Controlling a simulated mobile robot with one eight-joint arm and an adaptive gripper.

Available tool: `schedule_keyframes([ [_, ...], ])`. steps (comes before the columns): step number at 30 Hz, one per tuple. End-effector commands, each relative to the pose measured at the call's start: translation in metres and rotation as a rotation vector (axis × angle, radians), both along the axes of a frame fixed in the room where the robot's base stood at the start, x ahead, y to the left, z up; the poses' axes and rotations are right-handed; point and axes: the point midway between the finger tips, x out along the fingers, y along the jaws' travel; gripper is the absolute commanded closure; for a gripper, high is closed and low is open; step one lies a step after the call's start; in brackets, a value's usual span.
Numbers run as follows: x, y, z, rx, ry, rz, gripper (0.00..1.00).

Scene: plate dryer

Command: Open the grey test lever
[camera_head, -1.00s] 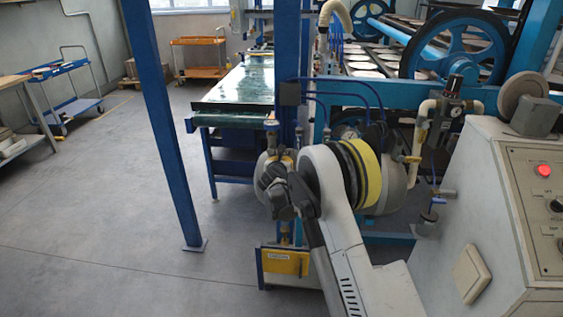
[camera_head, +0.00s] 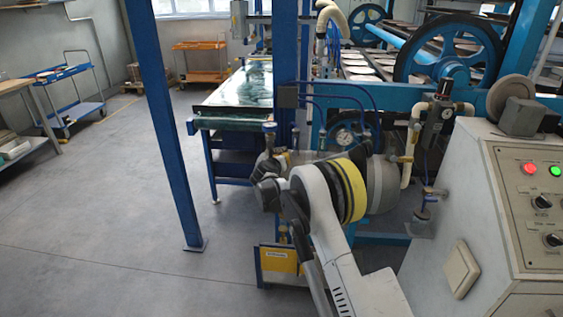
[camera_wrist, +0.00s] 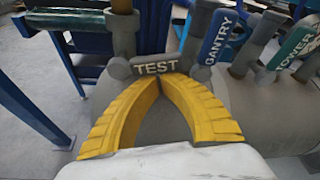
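The grey test lever (camera_wrist: 157,67), marked "TEST", lies roughly level across the upper middle of the wrist view, in front of a grey pipe. My gripper (camera_wrist: 161,76) has two yellow curved fingers whose tips come together at the lower edge of the lever. The fingers look shut, and I see no part of the lever clearly between them. A blue lever marked "GANTRY" (camera_wrist: 218,38) and a teal lever marked "TOWER" (camera_wrist: 295,47) stand to its right, both slanted upward. In the head view my arm hides the test lever and the fingertips.
A blue post (camera_head: 160,130) stands left of the arm. A white control cabinet (camera_head: 450,220) with a red and a green lamp is close on the right. A green-topped table (camera_head: 235,95) lies behind.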

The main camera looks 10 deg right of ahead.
Motion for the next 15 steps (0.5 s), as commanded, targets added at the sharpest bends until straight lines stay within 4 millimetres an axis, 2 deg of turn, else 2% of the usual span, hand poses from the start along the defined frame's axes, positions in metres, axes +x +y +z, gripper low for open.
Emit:
schedule_keyframes([
  [15, 0.005, 0.000, 0.027, -0.463, 0.150, 0.001, 1.00],
])
